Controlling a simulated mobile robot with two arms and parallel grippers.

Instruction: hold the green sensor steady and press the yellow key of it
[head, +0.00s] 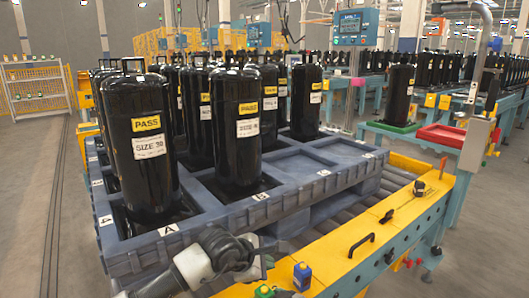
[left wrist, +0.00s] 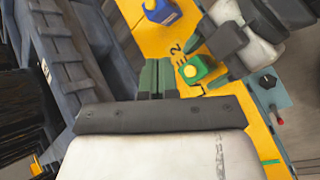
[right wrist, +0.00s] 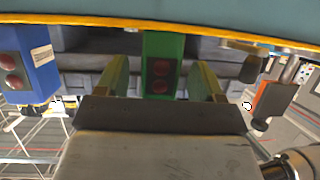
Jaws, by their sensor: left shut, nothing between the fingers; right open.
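The green sensor (left wrist: 193,70) stands on the yellow rail in the left wrist view, with its yellow key (left wrist: 190,71) facing up. In the head view only the top of the sensor (head: 264,291) shows at the bottom edge. My left gripper (left wrist: 155,78) is shut and empty, its fingertips beside the sensor and apart from the key; it also shows in the head view (head: 267,262). My right gripper (right wrist: 162,78) is open, one finger on each side of the green sensor (right wrist: 161,50), with gaps between. Two red round spots show on the sensor's face there.
A blue sensor (head: 302,276) stands close by on the yellow rail (head: 340,262). A black handle (head: 361,244) and a tape measure (head: 419,188) are further along it. The grey-blue pallet (head: 200,232) with tall black compressors lies behind. An orange-brown thing (right wrist: 275,101) shows right of my right gripper.

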